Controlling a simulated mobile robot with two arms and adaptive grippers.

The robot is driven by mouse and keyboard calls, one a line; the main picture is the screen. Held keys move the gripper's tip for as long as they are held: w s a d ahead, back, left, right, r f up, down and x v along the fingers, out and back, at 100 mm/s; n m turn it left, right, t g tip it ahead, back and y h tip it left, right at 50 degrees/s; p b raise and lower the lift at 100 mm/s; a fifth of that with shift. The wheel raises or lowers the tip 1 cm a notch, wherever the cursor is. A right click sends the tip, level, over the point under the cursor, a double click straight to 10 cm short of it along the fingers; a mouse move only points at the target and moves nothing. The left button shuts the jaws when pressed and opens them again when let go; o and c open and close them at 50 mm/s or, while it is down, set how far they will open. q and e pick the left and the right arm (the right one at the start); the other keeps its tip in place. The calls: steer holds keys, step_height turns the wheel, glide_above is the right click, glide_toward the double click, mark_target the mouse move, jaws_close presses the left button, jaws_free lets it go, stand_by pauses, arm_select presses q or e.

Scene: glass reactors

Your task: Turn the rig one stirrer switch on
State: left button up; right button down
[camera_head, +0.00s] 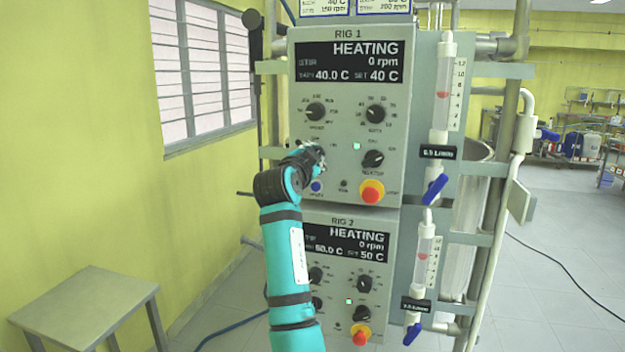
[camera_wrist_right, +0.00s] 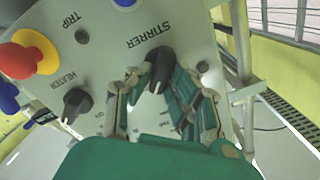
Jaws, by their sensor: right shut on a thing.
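The rig one panel (camera_head: 348,125) stands upright in the head view; its display reads HEATING, 0 rpm, 40.0 C and SET 40 C. My right gripper (camera_head: 310,158) is at the panel's lower left and hides the stirrer switch there. In the right wrist view the panel appears upside down. There the black stirrer switch (camera_wrist_right: 158,66) sits by its STIRRER label, between the fingertips of my right gripper (camera_wrist_right: 152,82). The fingers are shut on the knob. My left gripper is not in view.
The heater knob (camera_head: 373,159) and the red stop button (camera_head: 371,191) on its yellow base are right of the gripper. A blue button (camera_head: 316,187) is just below it. The rig two panel (camera_head: 345,275) is underneath. A metal table (camera_head: 85,305) stands at the left.

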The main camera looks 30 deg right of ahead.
steer(key=shift+f+m+b, duration=0.1)
steer(key=shift+m+b, duration=1.4)
steer(key=shift+m, duration=0.3)
steer(key=c, duration=1.3)
jaws_free()
steer(key=shift+o, duration=0.2)
steer(key=shift+s, duration=0.1)
steer(key=v, duration=0.7)
steer(key=shift+a, duration=0.15)
steer(key=shift+s, duration=0.1)
